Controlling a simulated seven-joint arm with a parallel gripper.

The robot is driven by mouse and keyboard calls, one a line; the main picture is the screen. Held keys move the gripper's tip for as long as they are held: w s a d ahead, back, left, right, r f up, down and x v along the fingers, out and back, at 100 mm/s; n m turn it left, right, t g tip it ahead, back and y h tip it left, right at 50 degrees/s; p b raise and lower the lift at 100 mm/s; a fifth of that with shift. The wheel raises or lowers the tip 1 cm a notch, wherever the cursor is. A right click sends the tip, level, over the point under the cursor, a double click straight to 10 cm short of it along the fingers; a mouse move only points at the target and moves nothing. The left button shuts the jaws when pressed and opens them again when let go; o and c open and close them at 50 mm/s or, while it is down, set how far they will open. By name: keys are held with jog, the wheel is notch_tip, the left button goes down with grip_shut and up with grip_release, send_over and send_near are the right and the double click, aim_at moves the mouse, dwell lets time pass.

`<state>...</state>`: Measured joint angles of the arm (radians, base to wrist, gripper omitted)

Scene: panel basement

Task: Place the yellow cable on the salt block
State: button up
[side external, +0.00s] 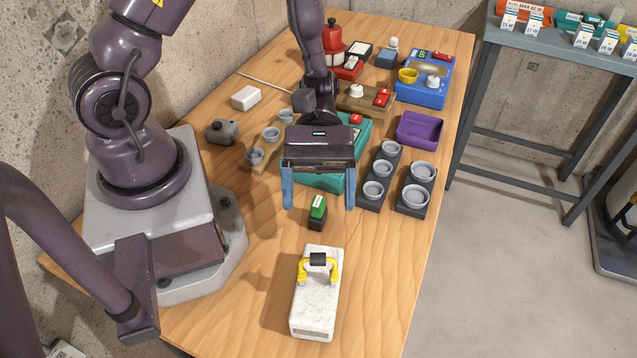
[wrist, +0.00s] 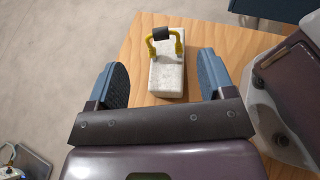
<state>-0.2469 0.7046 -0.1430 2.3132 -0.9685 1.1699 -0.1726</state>
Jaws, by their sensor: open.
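The yellow cable (side external: 304,274) is a short arched piece with a black middle section. It sits on the far end of the white salt block (side external: 314,305), which lies near the front of the wooden table. In the wrist view the cable (wrist: 178,44) stands up like a handle on the salt block (wrist: 167,80), between my fingertips in the picture. My gripper (side external: 319,203) is open and empty, raised above the table and behind the block in the side view. Its two blue fingers also show in the wrist view (wrist: 162,75), apart from the cable.
A small green-topped black block (side external: 317,212) stands between my gripper and the salt block. Dark stands with grey cups (side external: 415,188), a purple tray (side external: 419,130) and a blue box (side external: 424,90) fill the right and back. The table (side external: 375,280) right of the salt block is clear.

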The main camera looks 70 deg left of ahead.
jog(key=s+a+r+m+t+y, duration=0.1)
jog(key=a+r+m+t+y, duration=0.4)
jog(key=r, duration=0.5)
jog(key=s+a+r+m+t+y, duration=0.1)
jog(key=a+r+m+t+y, duration=0.4)
jog(key=r, duration=0.5)
jog(key=a+m+y, duration=0.1)
jog(key=m+y, duration=0.1)
jog(key=m, duration=0.1)
jog(key=shift+a+r+m+t, duration=0.25)
jog(key=shift+r+m+t, duration=0.05)
jog(key=shift+r, duration=0.1)
